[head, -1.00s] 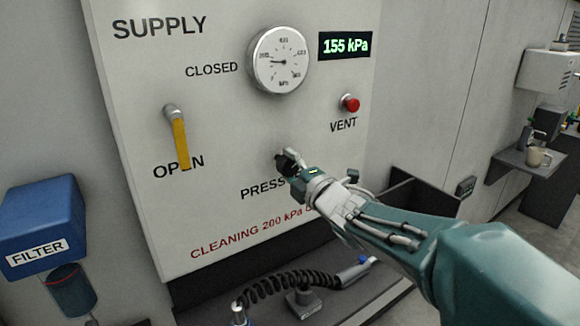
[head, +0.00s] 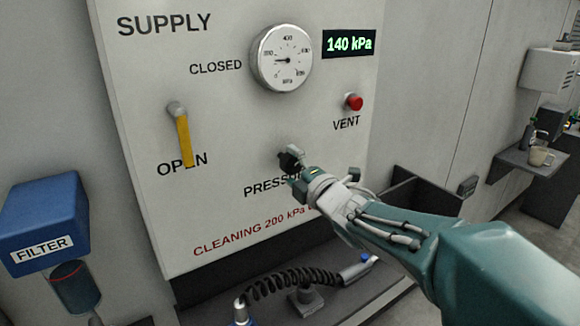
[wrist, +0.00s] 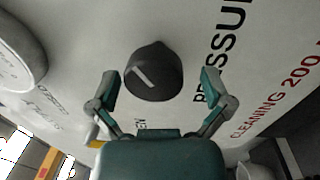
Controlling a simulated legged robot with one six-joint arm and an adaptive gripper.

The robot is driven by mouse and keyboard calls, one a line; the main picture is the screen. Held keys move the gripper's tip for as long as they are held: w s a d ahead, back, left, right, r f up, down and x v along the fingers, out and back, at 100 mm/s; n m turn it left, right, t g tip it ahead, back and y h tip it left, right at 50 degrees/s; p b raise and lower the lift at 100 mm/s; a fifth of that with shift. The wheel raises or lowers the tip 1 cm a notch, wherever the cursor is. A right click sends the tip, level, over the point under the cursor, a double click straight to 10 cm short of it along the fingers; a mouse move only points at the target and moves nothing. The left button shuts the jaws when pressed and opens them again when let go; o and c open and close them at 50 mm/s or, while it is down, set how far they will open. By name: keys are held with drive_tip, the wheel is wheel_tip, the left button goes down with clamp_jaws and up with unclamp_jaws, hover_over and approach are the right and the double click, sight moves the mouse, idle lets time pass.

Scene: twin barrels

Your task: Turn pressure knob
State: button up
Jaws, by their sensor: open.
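The pressure knob (wrist: 153,72) is dark and round with a white pointer line in the wrist view. In the head view the knob (head: 287,161) sits on the panel above the "PRESSURE" label and is partly covered by my gripper (head: 295,167). My gripper (wrist: 159,79) is open, with one finger on each side of the knob; in the wrist view gaps show between the knob and both fingers. The digital display (head: 348,43) reads 140 kPa. The round gauge (head: 282,59) is at the panel's top, its needle pointing left.
A yellow lever (head: 184,138) points down to "OPEN" at left. A red vent button (head: 354,102) is up and right of the knob. Red lettering mentions cleaning at 200 kPa. A blue filter (head: 44,220) stands at left, and a coiled black hose (head: 293,281) lies below.

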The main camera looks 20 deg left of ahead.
drive_tip(key=shift+d, duration=0.2)
drive_tip(key=v, duration=1.1)
drive_tip(key=shift+s, duration=0.35)
drive_tip(key=shift+d, duration=0.15)
drive_tip(key=w+a+m, duration=0.2)
drive_tip(key=a+m, duration=0.1)
drive_tip(key=m, duration=0.3)
drive_tip(key=w+a+r+m+h, duration=0.1)
drive_tip(key=w+a+m, duration=0.2)
drive_tip(key=m, duration=0.3)
drive_tip(key=w+a+m+t+h, duration=0.1)
drive_tip(key=w+a+m, duration=0.1)
drive_tip(key=m, duration=0.4)
drive_tip(key=shift+w+a+r+m, duration=0.2)
drive_tip(key=shift+w+a+m, duration=0.1)
drive_tip(key=shift+a, duration=0.15)
